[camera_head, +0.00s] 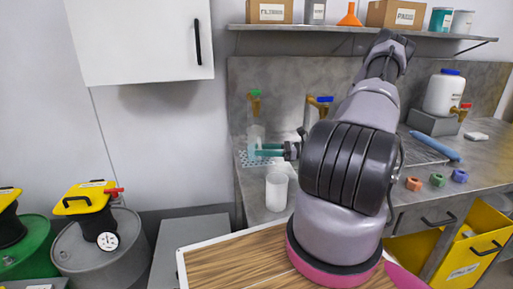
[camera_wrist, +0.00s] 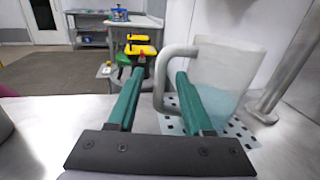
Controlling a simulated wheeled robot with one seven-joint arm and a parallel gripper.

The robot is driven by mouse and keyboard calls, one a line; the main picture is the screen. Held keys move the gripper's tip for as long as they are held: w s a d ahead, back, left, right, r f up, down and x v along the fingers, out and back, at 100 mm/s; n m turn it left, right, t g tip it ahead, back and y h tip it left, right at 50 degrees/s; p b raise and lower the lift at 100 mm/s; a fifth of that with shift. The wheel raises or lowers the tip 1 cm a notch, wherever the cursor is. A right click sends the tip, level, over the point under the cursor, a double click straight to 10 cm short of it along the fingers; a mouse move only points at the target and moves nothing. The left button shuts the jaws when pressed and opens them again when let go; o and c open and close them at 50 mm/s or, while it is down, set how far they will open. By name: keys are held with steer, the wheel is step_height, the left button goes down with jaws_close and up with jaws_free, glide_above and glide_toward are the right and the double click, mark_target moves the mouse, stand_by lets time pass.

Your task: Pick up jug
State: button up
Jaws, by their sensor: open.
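The jug (camera_wrist: 228,75) is translucent with pale bluish contents and a thick grey handle (camera_wrist: 161,78). It stands upright on a perforated drip plate (camera_wrist: 240,131). In the head view the jug (camera_head: 255,134) is faint and partly hidden by my gripper (camera_head: 266,149). In the wrist view my gripper (camera_wrist: 161,76) is open, its two teal fingers pointing at the jug. The upright of the handle shows between the fingertips, with the jug body beyond the right finger. I cannot tell whether either finger touches the handle.
A white beaker (camera_head: 277,189) stands on the counter just in front of the drip plate. A grey metal post (camera_wrist: 285,75) rises right of the jug. Brass taps (camera_head: 320,103) are behind.

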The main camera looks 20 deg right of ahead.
steer(key=shift+w+a, duration=0.25)
steer(key=shift+a, duration=0.35)
jaws_close()
stand_by(1.0)
